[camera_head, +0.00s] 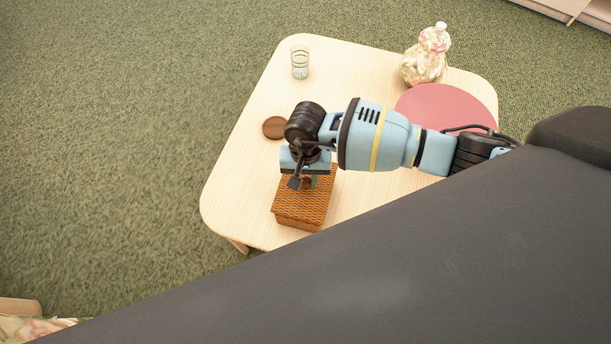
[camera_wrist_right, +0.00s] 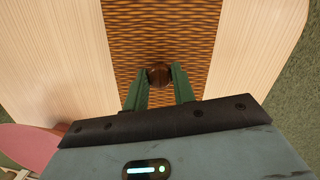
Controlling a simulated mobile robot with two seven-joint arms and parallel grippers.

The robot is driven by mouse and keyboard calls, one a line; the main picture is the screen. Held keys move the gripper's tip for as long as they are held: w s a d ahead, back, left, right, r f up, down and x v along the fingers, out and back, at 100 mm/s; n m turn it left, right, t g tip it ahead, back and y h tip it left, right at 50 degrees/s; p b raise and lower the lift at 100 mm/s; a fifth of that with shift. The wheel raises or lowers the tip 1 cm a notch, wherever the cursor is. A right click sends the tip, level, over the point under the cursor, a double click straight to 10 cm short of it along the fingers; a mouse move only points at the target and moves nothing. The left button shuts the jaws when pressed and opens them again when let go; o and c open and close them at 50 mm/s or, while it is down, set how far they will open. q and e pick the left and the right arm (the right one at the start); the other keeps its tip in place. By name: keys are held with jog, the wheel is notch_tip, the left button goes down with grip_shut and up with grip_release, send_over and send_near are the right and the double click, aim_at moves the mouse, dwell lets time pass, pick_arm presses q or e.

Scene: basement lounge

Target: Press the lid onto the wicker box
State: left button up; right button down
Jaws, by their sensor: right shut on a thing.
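The wicker box (camera_head: 300,222) stands on the table near its front left edge, with its woven brown lid (camera_head: 311,204) on top. In the head view I cannot tell whether the lid sits fully down. My right gripper (camera_head: 308,182) is above the lid, pointing down. In the right wrist view, the green fingers of my right gripper (camera_wrist_right: 160,82) are closed around the dark round knob (camera_wrist_right: 159,74) of the woven lid (camera_wrist_right: 160,30). The box body is hidden under the lid in that view. My left gripper is not in view.
The pale wooden table (camera_head: 240,190) also holds a glass (camera_head: 300,62), a brown round coaster (camera_head: 274,127), a pink round mat (camera_head: 450,103) and a floral vase-like jar (camera_head: 425,60). The table's left part is mostly clear. Green carpet (camera_head: 120,120) surrounds it.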

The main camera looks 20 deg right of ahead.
jog(key=shift+f+b, duration=0.45)
dwell(0.6)
jog(key=shift+f, duration=0.1)
dwell(0.7)
jog(key=shift+f+b, duration=0.25)
jog(key=shift+b, duration=0.15)
dwell(0.3)
jog(key=shift+f, duration=0.15)
dwell(0.3)
dwell(0.3)
jog(key=c, duration=0.6)
grip_release()
